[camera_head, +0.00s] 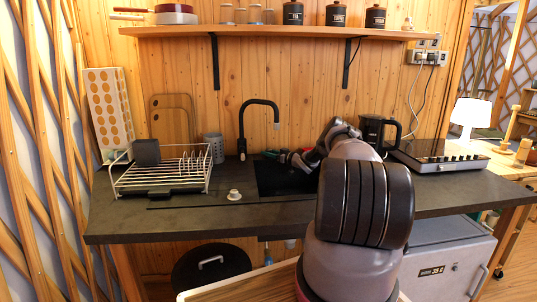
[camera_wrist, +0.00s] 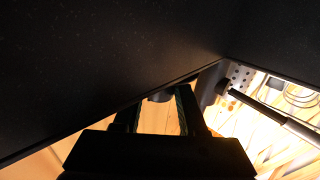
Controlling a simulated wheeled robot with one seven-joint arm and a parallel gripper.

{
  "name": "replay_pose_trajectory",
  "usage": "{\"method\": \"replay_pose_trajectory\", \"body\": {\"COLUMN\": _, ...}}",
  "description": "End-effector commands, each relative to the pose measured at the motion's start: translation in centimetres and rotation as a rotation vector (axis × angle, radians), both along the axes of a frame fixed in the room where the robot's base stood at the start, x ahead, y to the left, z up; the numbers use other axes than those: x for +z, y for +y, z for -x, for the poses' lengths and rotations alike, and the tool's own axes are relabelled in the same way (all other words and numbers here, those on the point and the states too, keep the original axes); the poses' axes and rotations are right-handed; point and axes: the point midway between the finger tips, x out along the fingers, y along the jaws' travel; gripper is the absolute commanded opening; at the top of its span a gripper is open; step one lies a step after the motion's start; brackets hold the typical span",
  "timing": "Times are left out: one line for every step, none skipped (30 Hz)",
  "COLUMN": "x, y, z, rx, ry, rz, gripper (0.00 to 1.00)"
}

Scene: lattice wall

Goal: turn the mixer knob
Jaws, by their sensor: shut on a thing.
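The black mixer tap (camera_head: 243,132) stands behind the sink (camera_head: 283,180) in the head view, its spout curving over to the right. My gripper (camera_head: 271,154) is low over the sink, just right of the tap's base, and points left toward it. In the wrist view my gripper (camera_wrist: 162,94) has its two dark fingers closed around a small dark rounded piece (camera_wrist: 160,97), which looks like the mixer knob. It is mostly hidden and dark, so how far it is turned cannot be told.
A dish rack (camera_head: 162,172) stands left on the dark counter (camera_head: 190,222), with a small white cup (camera_head: 234,195) nearby. A black kettle (camera_head: 377,132) and a hob (camera_head: 437,155) are at the right. A shelf (camera_head: 285,32) runs above.

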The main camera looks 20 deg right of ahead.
Motion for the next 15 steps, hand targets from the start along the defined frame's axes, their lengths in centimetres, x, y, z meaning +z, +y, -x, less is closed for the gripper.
{"method": "replay_pose_trajectory", "body": {"x": 0.06, "y": 0.04, "z": 0.0, "rx": 0.001, "ry": -0.001, "rz": 0.0, "gripper": 0.0}}
{"method": "replay_pose_trajectory", "body": {"x": 0.06, "y": 0.02, "z": 0.0, "rx": 0.001, "ry": -0.002, "rz": 0.001, "gripper": 0.0}}
{"method": "replay_pose_trajectory", "body": {"x": 0.05, "y": 0.03, "z": 0.01, "rx": 0.001, "ry": -0.001, "rz": 0.0, "gripper": 0.53}}
{"method": "replay_pose_trajectory", "body": {"x": 0.04, "y": 0.03, "z": 0.01, "rx": 0.001, "ry": -0.001, "rz": 0.0, "gripper": 0.64}}
{"method": "replay_pose_trajectory", "body": {"x": 0.04, "y": 0.03, "z": 0.01, "rx": 0.001, "ry": -0.001, "rz": 0.0, "gripper": 0.71}}
{"method": "replay_pose_trajectory", "body": {"x": 0.03, "y": 0.03, "z": 0.01, "rx": 0.0, "ry": -0.001, "rz": 0.0, "gripper": 0.71}}
{"method": "replay_pose_trajectory", "body": {"x": 0.03, "y": 0.02, "z": 0.01, "rx": 0.0, "ry": -0.001, "rz": 0.0, "gripper": 0.71}}
{"method": "replay_pose_trajectory", "body": {"x": 0.02, "y": 0.02, "z": 0.01, "rx": 0.0, "ry": -0.001, "rz": 0.0, "gripper": 0.71}}
{"method": "replay_pose_trajectory", "body": {"x": 0.01, "y": 0.02, "z": 0.01, "rx": 0.0, "ry": 0.0, "rz": 0.001, "gripper": 0.71}}
{"method": "replay_pose_trajectory", "body": {"x": 0.0, "y": 0.02, "z": 0.01, "rx": 0.0, "ry": 0.0, "rz": 0.0, "gripper": 0.71}}
{"method": "replay_pose_trajectory", "body": {"x": 0.0, "y": 0.02, "z": 0.01, "rx": 0.0, "ry": 0.0, "rz": 0.0, "gripper": 0.71}}
{"method": "replay_pose_trajectory", "body": {"x": -0.01, "y": 0.01, "z": 0.02, "rx": 0.0, "ry": 0.0, "rz": 0.0, "gripper": 0.71}}
{"method": "replay_pose_trajectory", "body": {"x": -0.01, "y": 0.0, "z": 0.02, "rx": 0.0, "ry": 0.0, "rz": 0.0, "gripper": 0.71}}
{"method": "replay_pose_trajectory", "body": {"x": -0.01, "y": -0.03, "z": 0.06, "rx": -0.001, "ry": 0.0, "rz": 0.0, "gripper": 0.71}}
{"method": "replay_pose_trajectory", "body": {"x": -0.01, "y": -0.13, "z": 0.18, "rx": -0.001, "ry": 0.0, "rz": 0.0, "gripper": 0.71}}
